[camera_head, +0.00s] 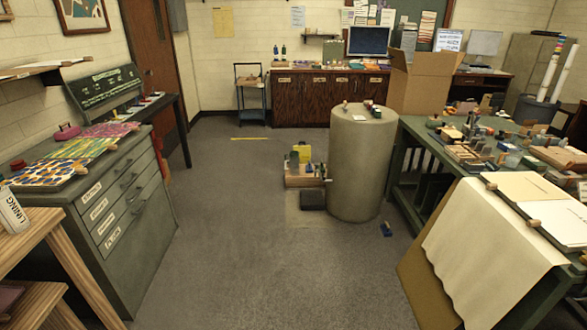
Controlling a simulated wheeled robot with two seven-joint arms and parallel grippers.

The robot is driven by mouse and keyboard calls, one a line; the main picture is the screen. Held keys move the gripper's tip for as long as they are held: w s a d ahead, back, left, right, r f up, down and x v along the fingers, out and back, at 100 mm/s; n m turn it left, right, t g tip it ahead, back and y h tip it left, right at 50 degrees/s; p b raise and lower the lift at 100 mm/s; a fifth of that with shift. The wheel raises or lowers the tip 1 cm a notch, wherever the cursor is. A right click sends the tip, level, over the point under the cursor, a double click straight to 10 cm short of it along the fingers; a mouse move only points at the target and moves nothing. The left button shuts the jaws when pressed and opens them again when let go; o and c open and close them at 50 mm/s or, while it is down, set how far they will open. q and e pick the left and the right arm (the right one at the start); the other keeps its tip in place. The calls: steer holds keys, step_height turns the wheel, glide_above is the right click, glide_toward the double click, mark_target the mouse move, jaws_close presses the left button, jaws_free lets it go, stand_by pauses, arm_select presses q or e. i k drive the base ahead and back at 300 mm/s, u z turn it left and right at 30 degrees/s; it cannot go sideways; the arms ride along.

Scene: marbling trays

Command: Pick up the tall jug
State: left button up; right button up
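I cannot make out a tall jug for certain in the head view. A pale container with dark lettering (12,212) leans at the left edge on a wooden stand, partly cut off by the frame. I cannot tell whether it is a jug. Neither of my grippers shows in this view.
A grey-green drawer cabinet (128,236) with marbled sheets stands at left. A wide grey cylinder (361,165) stands mid-room with small items on top. A crowded green workbench (398,180) and a cream cloth (487,262) are at right. The carpet (250,270) in front is mostly clear.

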mark_target(295, 160)
steer(key=u, duration=0.2)
steer(key=i, duration=0.7)
steer(key=u, duration=0.35)
steer(key=i, duration=2.1)
steer(key=z, duration=1.05)
steer(key=i, duration=1.25)
steer(key=z, duration=0.75)
